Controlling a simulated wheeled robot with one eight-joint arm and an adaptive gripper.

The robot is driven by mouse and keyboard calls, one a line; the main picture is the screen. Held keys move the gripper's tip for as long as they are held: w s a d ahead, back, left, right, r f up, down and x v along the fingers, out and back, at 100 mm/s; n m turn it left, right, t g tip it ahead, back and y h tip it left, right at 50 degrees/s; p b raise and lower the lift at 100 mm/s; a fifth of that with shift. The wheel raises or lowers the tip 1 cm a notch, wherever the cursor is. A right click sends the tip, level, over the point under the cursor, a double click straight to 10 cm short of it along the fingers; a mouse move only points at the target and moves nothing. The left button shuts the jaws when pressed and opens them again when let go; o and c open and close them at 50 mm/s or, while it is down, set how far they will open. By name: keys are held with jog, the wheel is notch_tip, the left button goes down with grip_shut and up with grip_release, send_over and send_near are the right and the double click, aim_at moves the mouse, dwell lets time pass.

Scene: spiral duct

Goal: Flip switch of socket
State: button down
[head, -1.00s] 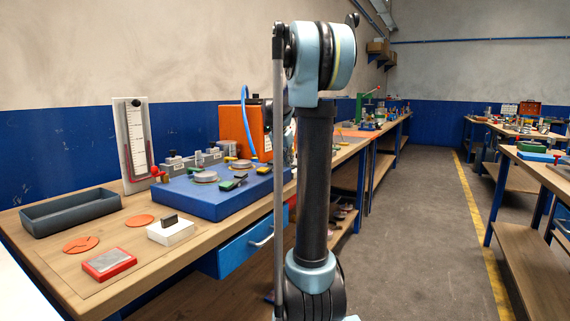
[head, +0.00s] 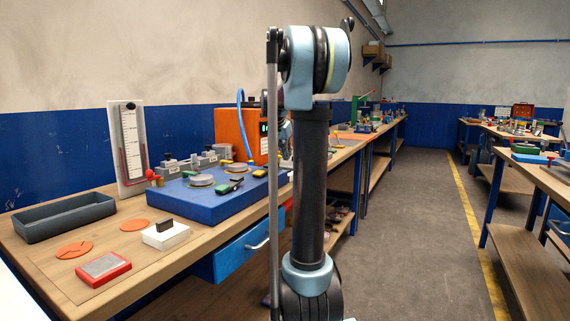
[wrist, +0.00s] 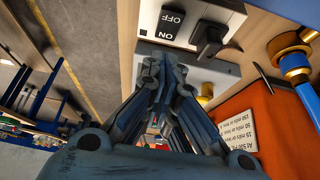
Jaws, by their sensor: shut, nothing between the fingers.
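The socket (wrist: 186,18) is a white unit at the top of the wrist view. It has a switch plate (wrist: 170,21) marked OFF and ON and a black plug (wrist: 209,40) beside it. The lettering appears upside down. My gripper (wrist: 160,62) is shut and empty, its tips pointing toward the socket, just below it in the picture. Whether the tips touch anything cannot be told. In the head view, my arm hides most of the gripper and the socket cannot be made out.
An orange box (wrist: 246,112) stands close to the right of my gripper, with a blue hose on a brass fitting (wrist: 291,62). In the head view, the wooden bench (head: 140,262) carries a blue platform (head: 215,201), a grey tray (head: 63,217) and small parts. The aisle is clear.

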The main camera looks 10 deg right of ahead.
jog(key=a+v, duration=0.1)
jog(key=v, duration=0.9)
jog(key=shift+s+f, duration=0.35)
jog(key=shift+s, duration=0.05)
jog(key=shift+d, duration=0.1)
jog(key=s+a+f+n+y, duration=0.1)
jog(key=s+a+f+n, duration=0.1)
jog(key=s+f, duration=0.9)
jog(key=s+a+f+n+g+y, duration=0.1)
jog(key=s+a+f+n, duration=0.2)
jog(key=s+f, duration=0.8)
jog(key=s+a+f+n+g+y, duration=0.1)
jog(key=s+a+f+n+y, duration=0.1)
jog(key=s+f, duration=0.9)
jog(key=s+n, duration=0.1)
jog(key=s, duration=0.6)
jog(key=shift+a+f+n, duration=0.2)
jog(key=shift+f+n, duration=0.2)
